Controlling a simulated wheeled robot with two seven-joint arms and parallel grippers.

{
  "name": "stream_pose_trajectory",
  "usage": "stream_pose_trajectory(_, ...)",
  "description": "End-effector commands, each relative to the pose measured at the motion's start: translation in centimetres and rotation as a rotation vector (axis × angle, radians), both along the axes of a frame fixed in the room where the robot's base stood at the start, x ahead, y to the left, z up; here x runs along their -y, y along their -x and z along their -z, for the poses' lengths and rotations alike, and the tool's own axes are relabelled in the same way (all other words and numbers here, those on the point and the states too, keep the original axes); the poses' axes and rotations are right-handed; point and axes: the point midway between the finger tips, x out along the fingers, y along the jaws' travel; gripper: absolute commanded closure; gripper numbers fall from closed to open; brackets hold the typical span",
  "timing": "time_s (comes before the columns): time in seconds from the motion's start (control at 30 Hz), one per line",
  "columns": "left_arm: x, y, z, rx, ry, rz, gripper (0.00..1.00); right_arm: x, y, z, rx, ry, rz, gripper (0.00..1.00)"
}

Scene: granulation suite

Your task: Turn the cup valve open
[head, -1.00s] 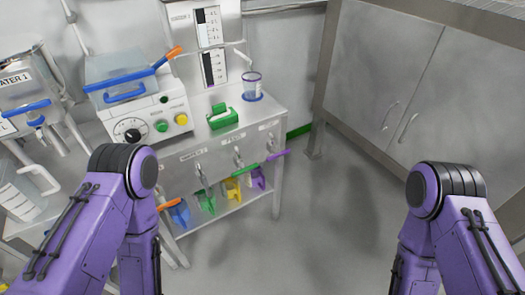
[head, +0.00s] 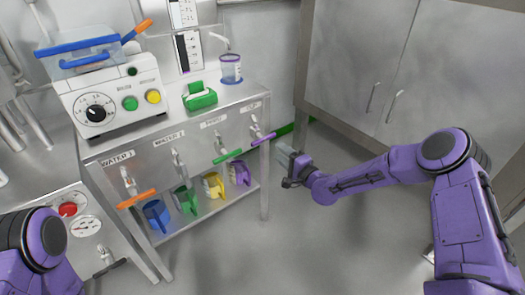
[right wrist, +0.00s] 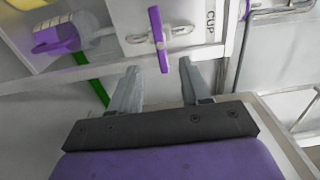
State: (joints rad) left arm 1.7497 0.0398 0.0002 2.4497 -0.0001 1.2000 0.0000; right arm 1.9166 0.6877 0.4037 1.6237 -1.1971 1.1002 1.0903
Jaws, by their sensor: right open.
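The cup valve (head: 258,135) is a small metal tap with a purple lever, at the right end of the valve row on the steel bench front. In the right wrist view the purple lever (right wrist: 158,38) shows ahead, between the fingertips' lines, beside the "CUP" label (right wrist: 211,22). My right gripper (head: 284,157) is open and empty, just right of the bench corner and apart from the lever. It also shows in the right wrist view (right wrist: 160,80). My left gripper is out of view; only part of my left arm shows at lower left.
Valves with orange (head: 136,198), green and other levers line the bench front. Coloured scoops (head: 184,198) sit on the shelf below. The bench top holds a clear cup (head: 231,69), a green item (head: 200,96) and a control box (head: 118,103). Grey cabinets (head: 400,65) stand right; the floor between is clear.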

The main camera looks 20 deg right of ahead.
Motion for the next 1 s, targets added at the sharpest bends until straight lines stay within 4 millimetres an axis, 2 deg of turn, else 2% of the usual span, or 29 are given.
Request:
stream_pose_trajectory(0.43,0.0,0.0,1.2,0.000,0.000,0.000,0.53,-3.2,-8.2,0.0,0.001,0.001,-0.005,0.53)
stream_pose_trajectory(0.6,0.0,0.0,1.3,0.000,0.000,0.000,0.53,-3.6,-9.4,-0.1,-0.001,0.000,-0.003,0.53)
stream_pose_trajectory(0.83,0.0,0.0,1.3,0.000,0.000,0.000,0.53,-3.6,-9.5,-0.2,-0.001,-0.001,-0.003,0.53)
stream_pose_trajectory(0.87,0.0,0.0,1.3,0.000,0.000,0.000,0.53,-3.6,-9.5,-0.2,-0.001,-0.001,-0.003,0.56)
stream_pose_trajectory(0.9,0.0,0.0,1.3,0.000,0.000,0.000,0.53,-3.6,-9.5,-0.1,-0.001,-0.001,-0.003,0.69)
stream_pose_trajectory(1.0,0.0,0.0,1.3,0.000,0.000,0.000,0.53,-3.6,-9.5,-0.1,-0.001,-0.001,-0.003,1.00)
